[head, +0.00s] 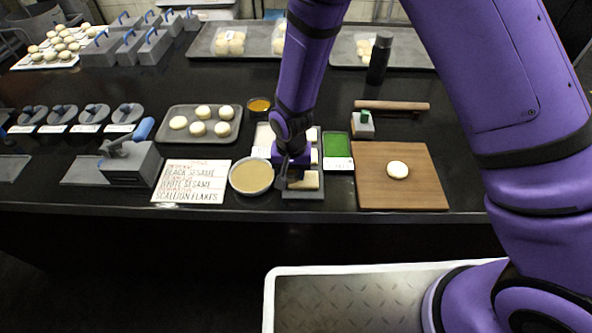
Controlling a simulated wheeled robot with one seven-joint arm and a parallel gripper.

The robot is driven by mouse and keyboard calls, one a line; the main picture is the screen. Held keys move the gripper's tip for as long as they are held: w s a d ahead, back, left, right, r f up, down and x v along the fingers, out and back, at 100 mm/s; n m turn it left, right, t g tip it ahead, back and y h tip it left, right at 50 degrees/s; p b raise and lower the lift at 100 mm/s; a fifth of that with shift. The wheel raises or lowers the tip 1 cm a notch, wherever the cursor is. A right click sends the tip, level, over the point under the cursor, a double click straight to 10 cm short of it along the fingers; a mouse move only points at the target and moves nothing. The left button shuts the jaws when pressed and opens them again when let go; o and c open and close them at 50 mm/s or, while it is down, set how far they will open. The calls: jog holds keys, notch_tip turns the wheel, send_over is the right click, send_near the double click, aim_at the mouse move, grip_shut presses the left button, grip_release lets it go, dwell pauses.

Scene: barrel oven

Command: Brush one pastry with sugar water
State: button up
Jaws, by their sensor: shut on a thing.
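A round pale pastry (397,170) lies on the wooden board (400,198) at the right. More pastries (198,129) sit on a grey tray (168,149) left of centre. A round bowl (251,177) holds tan contents; a small bowl (259,105) holds amber liquid. My gripper (284,178) points down just right of the tan bowl, over the left side of a dark tray (303,194) with pale contents. It is shut on a dark, slim thing, largely hidden by the gripper. I cannot tell whether this is the brush, or whether it touches the tray.
A green-filled container (337,145) stands between the dark tray and the board. A lettered sign (190,182) lies left of the tan bowl. A rolling pin (392,105) and a black bottle (379,58) are behind the board. My arm crosses the middle and right.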

aim_at(315, 178)
jog(key=shift+s+d, duration=0.1)
jog(key=shift+d, duration=1.5)
jog(key=shift+d, duration=0.1)
jog(key=shift+d, duration=1.4)
jog(key=shift+a, duration=1.6)
jog(key=shift+a, duration=0.1)
jog(key=shift+a, duration=1.4)
jog(key=shift+d, duration=1.6)
jog(key=shift+d, duration=0.15)
jog(key=shift+d, duration=1.35)
